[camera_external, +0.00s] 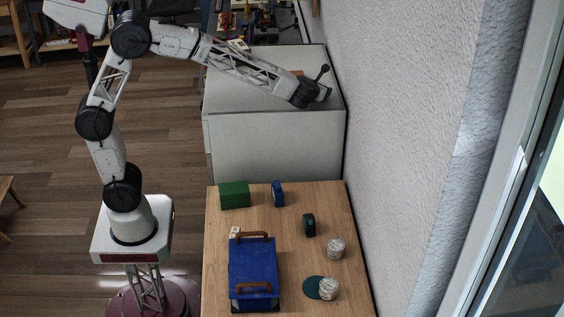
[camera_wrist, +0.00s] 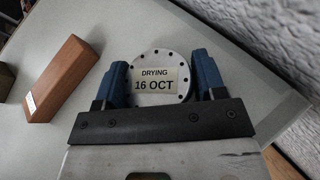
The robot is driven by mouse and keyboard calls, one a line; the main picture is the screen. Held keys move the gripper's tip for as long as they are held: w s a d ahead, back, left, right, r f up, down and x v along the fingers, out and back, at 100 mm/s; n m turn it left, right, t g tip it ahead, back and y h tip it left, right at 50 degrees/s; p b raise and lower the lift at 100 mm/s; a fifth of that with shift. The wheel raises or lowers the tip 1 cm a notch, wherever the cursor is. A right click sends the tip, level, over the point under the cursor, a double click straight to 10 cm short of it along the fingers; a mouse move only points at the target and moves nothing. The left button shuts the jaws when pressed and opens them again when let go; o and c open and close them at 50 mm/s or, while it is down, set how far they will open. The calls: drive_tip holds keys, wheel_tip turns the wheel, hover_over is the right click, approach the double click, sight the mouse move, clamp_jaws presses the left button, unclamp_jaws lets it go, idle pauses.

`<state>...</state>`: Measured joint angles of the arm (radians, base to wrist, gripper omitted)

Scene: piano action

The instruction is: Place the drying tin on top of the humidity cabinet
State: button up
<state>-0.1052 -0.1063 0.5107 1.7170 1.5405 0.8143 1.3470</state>
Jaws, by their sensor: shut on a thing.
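The drying tin (camera_wrist: 158,66) is a round, pale tin with small dark holes around its rim and a label reading "DRYING 16 OCT". In the wrist view it sits between the two blue fingers of my gripper (camera_wrist: 160,84), which is shut on it. In the outside view my gripper (camera_external: 322,92) is over the right part of the grey humidity cabinet's top, near the wall; the tin is hard to make out there. The humidity cabinet (camera_external: 275,150) stands behind the wooden table. I cannot tell whether the tin touches the cabinet top.
A reddish-brown block (camera_wrist: 62,78) with a white tag lies on the cabinet top, left of the tin. The textured wall (camera_external: 390,130) is close on the right. The wooden table (camera_external: 225,222) holds a blue case (camera_external: 254,270), a green box (camera_external: 234,195) and several small items.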

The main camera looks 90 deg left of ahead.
drive_tip(key=shift+f, duration=0.15)
drive_tip(key=o, duration=1)
drive_tip(key=shift+r, duration=0.2)
drive_tip(key=v, duration=1.2)
